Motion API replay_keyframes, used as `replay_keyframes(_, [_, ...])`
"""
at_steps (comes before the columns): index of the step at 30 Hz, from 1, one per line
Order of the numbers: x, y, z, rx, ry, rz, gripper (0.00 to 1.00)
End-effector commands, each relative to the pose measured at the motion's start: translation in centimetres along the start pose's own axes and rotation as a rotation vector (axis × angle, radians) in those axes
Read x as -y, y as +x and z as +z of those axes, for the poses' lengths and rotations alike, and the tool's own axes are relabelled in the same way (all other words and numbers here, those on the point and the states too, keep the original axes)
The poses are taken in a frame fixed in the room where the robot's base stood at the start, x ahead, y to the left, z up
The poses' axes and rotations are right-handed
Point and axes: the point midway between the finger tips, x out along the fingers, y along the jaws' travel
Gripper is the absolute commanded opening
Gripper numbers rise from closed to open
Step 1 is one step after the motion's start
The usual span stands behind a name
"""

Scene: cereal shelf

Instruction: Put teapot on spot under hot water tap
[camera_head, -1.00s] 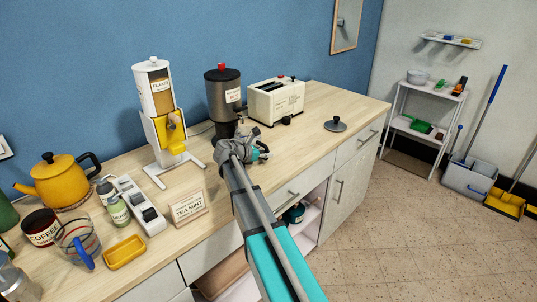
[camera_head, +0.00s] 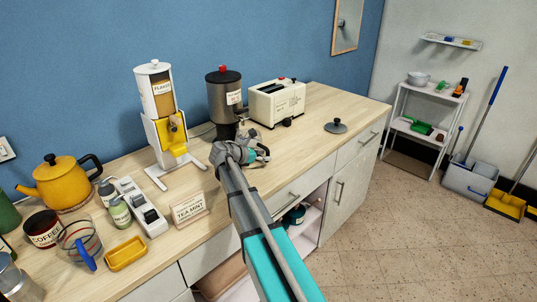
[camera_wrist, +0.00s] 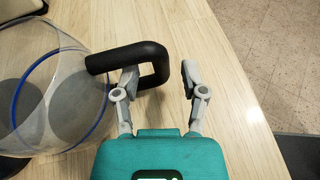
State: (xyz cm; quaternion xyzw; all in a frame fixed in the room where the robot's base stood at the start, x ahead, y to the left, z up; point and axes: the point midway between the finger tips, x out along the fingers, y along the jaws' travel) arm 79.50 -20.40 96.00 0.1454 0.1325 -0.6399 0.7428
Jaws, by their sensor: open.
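The glass teapot (camera_wrist: 62,95) has a blue ring and a black handle (camera_wrist: 120,58); it stands on the wooden counter at the left of the wrist view. My gripper (camera_wrist: 160,72) is open around the outer part of the handle. The left finger overlaps the handle loop, and the right finger is apart from it on the right. In the head view my gripper (camera_head: 262,153) is in front of the dark urn (camera_head: 225,95) with a red knob, which looks like the hot water dispenser. My gripper and wrist mostly hide the teapot there; the urn's tap is unclear.
A toaster (camera_head: 276,101) stands behind my gripper, and a dark lid (camera_head: 335,127) lies right. A cereal dispenser (camera_head: 160,120), a tea mint sign (camera_head: 189,208) and a yellow kettle (camera_head: 62,182) are left. The counter's right end is mostly clear.

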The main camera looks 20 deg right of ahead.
Motion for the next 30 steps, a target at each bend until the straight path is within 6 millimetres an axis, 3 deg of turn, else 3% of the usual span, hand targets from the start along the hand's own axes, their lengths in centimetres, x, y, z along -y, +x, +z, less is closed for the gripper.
replay_keyframes(15, [0.0, -8.1, 0.3, 0.000, -0.001, 0.001, 0.55])
replay_keyframes(21, [0.0, -9.8, 0.1, 0.000, -0.001, 0.000, 0.55])
replay_keyframes(30, [0.0, -10.1, 0.0, 0.000, 0.000, -0.002, 0.55])
